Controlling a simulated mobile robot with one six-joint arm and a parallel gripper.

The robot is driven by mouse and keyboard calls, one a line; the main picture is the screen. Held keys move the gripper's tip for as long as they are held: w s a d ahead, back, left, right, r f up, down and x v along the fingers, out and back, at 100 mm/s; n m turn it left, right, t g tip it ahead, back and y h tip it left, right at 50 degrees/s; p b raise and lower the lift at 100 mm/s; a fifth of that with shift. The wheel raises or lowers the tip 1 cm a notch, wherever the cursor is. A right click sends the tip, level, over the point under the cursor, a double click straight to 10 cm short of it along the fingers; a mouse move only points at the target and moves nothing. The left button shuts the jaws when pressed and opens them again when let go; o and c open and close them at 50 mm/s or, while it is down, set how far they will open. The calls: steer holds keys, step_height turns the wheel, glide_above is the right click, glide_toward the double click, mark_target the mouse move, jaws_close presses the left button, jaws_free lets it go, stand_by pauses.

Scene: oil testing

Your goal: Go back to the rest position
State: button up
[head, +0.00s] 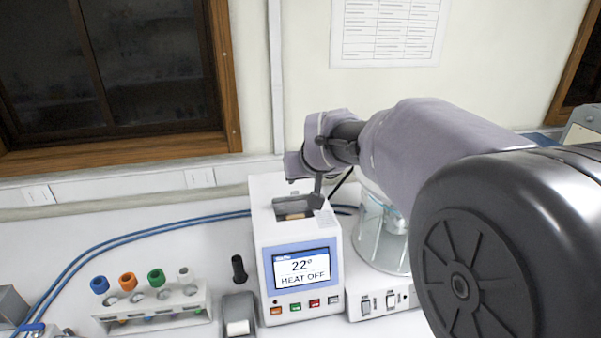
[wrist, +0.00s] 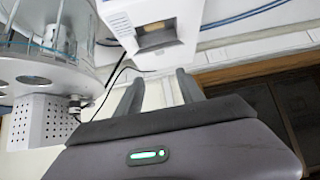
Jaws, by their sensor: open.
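My gripper (wrist: 160,84) is open in the wrist view, with its two dark fingers apart and nothing between them. The white heating device (head: 262,205) stands on the bench, and its screen (head: 302,268) reads 22° and HEAT OFF. In the head view my gripper end (head: 318,188) is over the device's top opening, partly hidden by my arm. A tan piece (head: 294,215) shows inside that opening. The wrist view also shows the device's top (wrist: 182,16), beyond the fingertips, with the tan piece in its opening (wrist: 156,39).
A rack (head: 190,301) with several colour-capped tubes stands left of the device. A small black object (head: 238,268) and a grey holder (head: 238,312) sit between them. A glass vessel (head: 372,235) on a white base stands at right. Blue cables (head: 130,239) run along the bench.

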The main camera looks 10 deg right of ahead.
steer(key=shift+f, duration=0.1)
steer(key=s+a+f+m+g+b, duration=0.1)
steer(key=s+f+b, duration=0.4)
steer(key=s, duration=0.6)
steer(key=s+a+f+m+g+y+b, duration=0.1)
steer(key=s+f+m+b, duration=0.1)
steer(key=s+f+b, duration=0.4)
steer(key=s+a+f+m+g+y+b, duration=0.1)
steer(key=s+f+b, duration=0.5)
steer(key=s, duration=1.1)
step_height(320, 180, down, 5)
steer(key=shift+a+r, duration=0.2)
steer(key=shift+a, duration=0.25)
